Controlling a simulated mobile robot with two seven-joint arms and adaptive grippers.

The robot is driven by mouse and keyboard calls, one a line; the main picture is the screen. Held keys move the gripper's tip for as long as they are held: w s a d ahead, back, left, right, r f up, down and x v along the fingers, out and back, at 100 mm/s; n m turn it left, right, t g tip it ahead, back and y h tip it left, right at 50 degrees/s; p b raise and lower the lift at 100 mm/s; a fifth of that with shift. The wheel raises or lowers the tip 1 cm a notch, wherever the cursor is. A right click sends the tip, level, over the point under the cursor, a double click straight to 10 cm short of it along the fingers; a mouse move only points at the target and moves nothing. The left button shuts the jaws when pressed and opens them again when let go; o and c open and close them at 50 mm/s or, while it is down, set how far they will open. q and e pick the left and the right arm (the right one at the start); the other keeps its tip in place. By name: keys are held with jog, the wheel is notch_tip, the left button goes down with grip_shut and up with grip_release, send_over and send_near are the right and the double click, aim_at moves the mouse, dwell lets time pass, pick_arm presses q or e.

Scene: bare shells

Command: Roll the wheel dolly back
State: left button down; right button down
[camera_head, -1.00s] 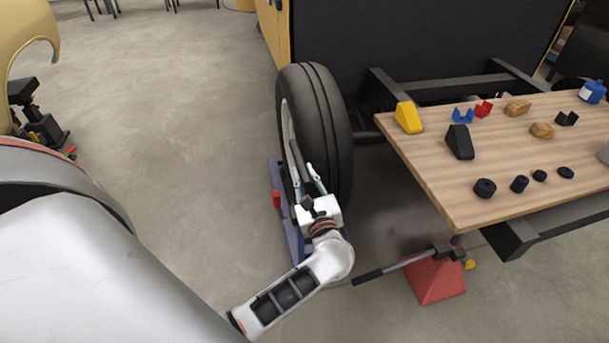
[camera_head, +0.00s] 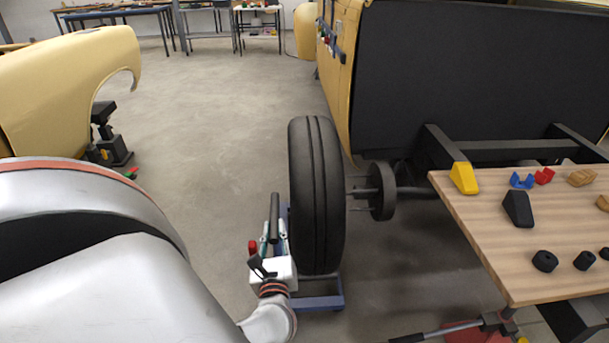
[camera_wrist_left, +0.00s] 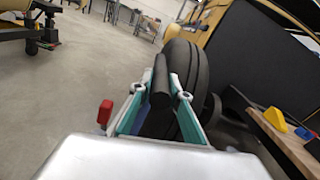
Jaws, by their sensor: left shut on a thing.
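The wheel, a black tyre (camera_head: 316,200), stands upright on the blue wheel dolly (camera_head: 320,302). It is left of the dark hub drum (camera_head: 382,190) on the car's axle, with a visible gap between them. My left gripper (camera_head: 275,236) is shut on the dolly's black handle (camera_head: 274,210), just left of the tyre. In the left wrist view the handle (camera_wrist_left: 160,85) sits between the two fingers, with the tyre (camera_wrist_left: 184,75) behind it. A red knob (camera_head: 252,247) shows beside the gripper. My right gripper is out of view.
A wooden table (camera_head: 470,220) with yellow, black, red and blue small parts stands at the right. The car body (camera_head: 460,80) is behind the wheel. A yellow fender (camera_head: 65,95) is at the left. Floor left of the wheel is open.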

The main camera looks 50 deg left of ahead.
pick_arm(q)
jog(key=s+a, duration=0.4)
jog(key=shift+s, duration=0.35)
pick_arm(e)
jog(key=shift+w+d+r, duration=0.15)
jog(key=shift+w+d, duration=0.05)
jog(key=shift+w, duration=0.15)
pick_arm(q)
jog(key=shift+a, duration=0.1)
jog(key=c, duration=1.9)
grip_release()
jog(key=shift+s, duration=0.15)
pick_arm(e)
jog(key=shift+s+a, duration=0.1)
pick_arm(q)
jog(key=v, duration=1.2)
